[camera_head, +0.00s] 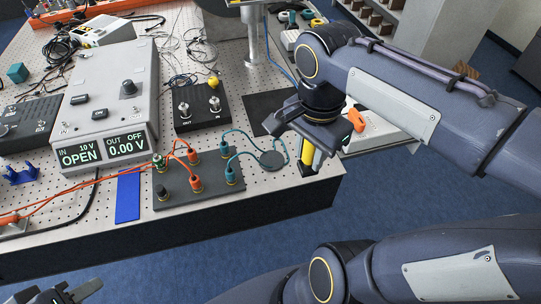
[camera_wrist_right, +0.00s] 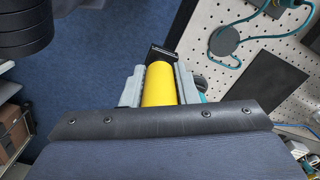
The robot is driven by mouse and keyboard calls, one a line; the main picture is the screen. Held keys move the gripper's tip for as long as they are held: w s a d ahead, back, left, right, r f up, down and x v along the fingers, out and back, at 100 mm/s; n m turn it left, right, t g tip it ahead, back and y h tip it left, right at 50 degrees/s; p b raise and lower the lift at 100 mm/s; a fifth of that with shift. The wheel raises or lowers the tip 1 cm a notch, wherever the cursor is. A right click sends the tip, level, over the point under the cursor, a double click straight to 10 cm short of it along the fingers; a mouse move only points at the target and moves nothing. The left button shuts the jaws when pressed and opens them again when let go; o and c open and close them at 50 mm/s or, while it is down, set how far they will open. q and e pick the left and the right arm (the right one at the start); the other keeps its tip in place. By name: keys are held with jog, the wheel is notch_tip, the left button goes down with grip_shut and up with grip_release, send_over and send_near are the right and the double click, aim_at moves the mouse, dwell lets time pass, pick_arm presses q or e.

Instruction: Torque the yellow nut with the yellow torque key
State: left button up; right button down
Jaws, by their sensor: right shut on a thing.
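The yellow torque key (camera_head: 307,156) has a yellow cylindrical handle and a black end. My right gripper (camera_head: 313,142) is shut on it at the table's right corner. In the right wrist view the yellow handle (camera_wrist_right: 159,86) lies between the two grey fingers, its black end (camera_wrist_right: 160,54) beyond them. The yellow nut (camera_head: 213,83) shows on the black box with OUT and IN fittings, left of my right gripper and apart from it. My left gripper (camera_head: 78,291) is at the lower left, off the table's front edge, its fingers apart and empty, partly cut off by the frame.
A grey power unit (camera_head: 110,100) stands left of the black box (camera_head: 202,106). In front, a plug board (camera_head: 200,187) carries orange and teal cables. A black mat (camera_head: 268,108) lies right of the box. A metal post (camera_head: 256,45) stands behind the mat.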

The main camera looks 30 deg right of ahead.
jog(key=w+f, duration=0.3)
jog(key=w, duration=0.1)
jog(key=w+f+p, duration=0.1)
jog(key=w+f, duration=0.2)
jog(key=w, duration=0.2)
jog(key=w+f+p, duration=0.1)
jog(key=w+f, duration=0.2)
jog(key=w, duration=0.1)
jog(key=shift+w+f, duration=0.15)
jog(key=shift+w, duration=0.1)
jog(key=f, duration=0.1)
jog(key=f+p, duration=0.1)
jog(key=f, duration=0.1)
jog(key=shift+w, duration=0.35)
jog(key=shift+f, duration=0.2)
